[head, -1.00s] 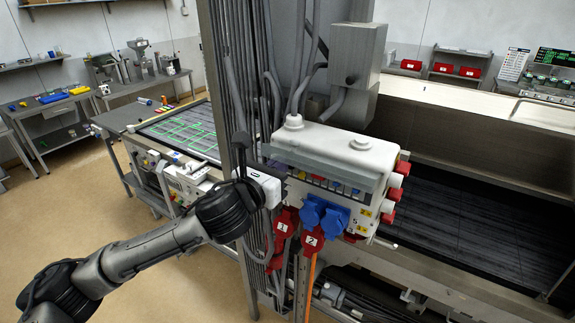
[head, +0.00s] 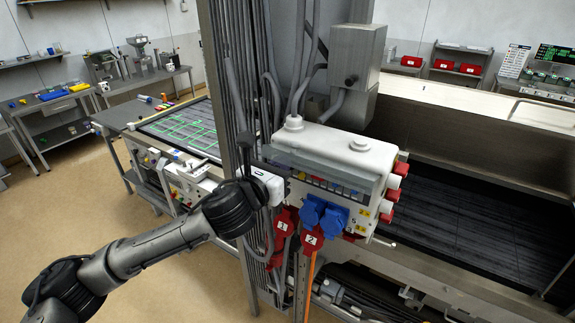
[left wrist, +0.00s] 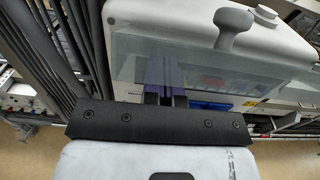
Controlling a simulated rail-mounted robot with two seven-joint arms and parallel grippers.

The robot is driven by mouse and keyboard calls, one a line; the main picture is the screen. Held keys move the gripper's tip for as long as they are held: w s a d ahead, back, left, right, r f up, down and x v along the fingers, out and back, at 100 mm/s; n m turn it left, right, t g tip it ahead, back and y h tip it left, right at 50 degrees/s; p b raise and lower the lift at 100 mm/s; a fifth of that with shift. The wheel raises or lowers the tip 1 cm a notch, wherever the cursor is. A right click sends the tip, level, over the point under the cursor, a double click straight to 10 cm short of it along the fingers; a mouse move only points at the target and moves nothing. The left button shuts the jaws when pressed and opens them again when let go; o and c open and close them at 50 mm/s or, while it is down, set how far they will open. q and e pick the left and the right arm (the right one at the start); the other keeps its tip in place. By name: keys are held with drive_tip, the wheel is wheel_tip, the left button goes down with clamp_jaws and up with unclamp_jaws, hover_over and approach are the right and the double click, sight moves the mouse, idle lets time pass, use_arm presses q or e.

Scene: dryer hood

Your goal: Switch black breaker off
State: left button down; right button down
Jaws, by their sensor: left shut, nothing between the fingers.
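The white distribution box (head: 345,150) hangs on the machine frame, with a row of small coloured breakers (head: 325,184) across its front. I cannot clearly pick out the black breaker among them. My left gripper (head: 284,178) is at the left end of this row, its tips small and partly hidden in the head view. In the left wrist view its shut, empty fingers (left wrist: 165,78) show through the clear cover (left wrist: 135,68), close to the box front. Blue and red breakers (left wrist: 217,84) show right of the fingers. My right gripper is in neither view.
Blue sockets (head: 325,214) and red plugs (head: 286,222) hang below the breakers. More red connectors (head: 396,185) stick out on the right side. Vertical cables and a metal post (head: 232,90) stand close left of the box. Open floor lies at left.

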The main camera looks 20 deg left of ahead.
use_arm(q)
drive_tip(key=shift+f, duration=0.35)
drive_tip(key=shift+f+b, duration=0.6)
drive_tip(key=shift+f, duration=0.45)
drive_tip(key=r+p+v, duration=0.1)
drive_tip(key=p+v, duration=0.2)
drive_tip(key=v, duration=0.3)
idle(0.5)
idle(0.4)
